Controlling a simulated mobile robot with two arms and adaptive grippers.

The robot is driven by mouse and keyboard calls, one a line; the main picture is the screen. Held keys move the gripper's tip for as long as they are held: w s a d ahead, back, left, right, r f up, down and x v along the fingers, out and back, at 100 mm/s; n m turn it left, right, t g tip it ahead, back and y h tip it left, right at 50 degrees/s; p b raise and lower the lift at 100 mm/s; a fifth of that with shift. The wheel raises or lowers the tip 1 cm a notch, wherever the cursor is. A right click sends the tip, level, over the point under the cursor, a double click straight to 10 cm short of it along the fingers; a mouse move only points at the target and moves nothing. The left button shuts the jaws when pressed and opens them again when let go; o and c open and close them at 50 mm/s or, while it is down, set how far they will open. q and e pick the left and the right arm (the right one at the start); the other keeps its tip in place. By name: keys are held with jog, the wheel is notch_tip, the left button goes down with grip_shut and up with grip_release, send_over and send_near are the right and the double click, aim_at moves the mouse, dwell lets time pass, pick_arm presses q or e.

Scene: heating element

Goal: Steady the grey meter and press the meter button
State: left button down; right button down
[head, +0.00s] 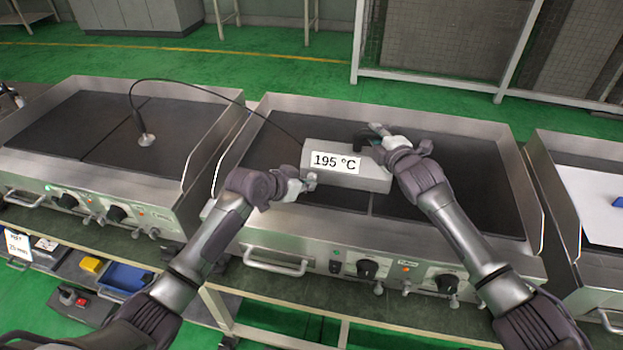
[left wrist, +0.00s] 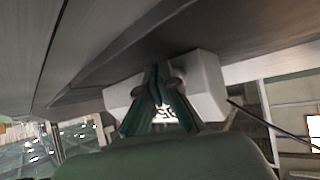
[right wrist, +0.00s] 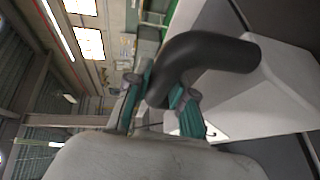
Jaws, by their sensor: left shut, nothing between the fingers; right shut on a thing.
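The grey meter (head: 355,182) is a box on the middle griddle, with a white display (head: 336,162) reading 195 °C. My right gripper (head: 374,138) is shut on its black handle, which shows as a thick bent bar (right wrist: 215,50) in the right wrist view. My left gripper (head: 309,182) is shut and empty at the front left of the meter, below the display. In the left wrist view its closed tips (left wrist: 158,85) overlap the meter (left wrist: 207,85) and part of the digits. Whether they touch it I cannot tell. The meter button is not distinguishable.
A black cable runs from the meter to a round probe (head: 146,139) standing on the left griddle (head: 85,115). The middle griddle (head: 462,190) has raised metal side walls and front knobs. Another griddle stands at the right. A shelf below holds a blue bin (head: 125,278).

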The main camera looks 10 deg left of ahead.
pick_arm(q)
jog(key=shift+w, duration=0.4)
jog(key=shift+s, duration=0.1)
dwell(0.5)
jog(key=shift+s, duration=0.9)
jog(key=shift+s, duration=2.55)
pick_arm(e)
jog(key=c, duration=0.9)
grip_release()
jog(key=shift+s, duration=0.1)
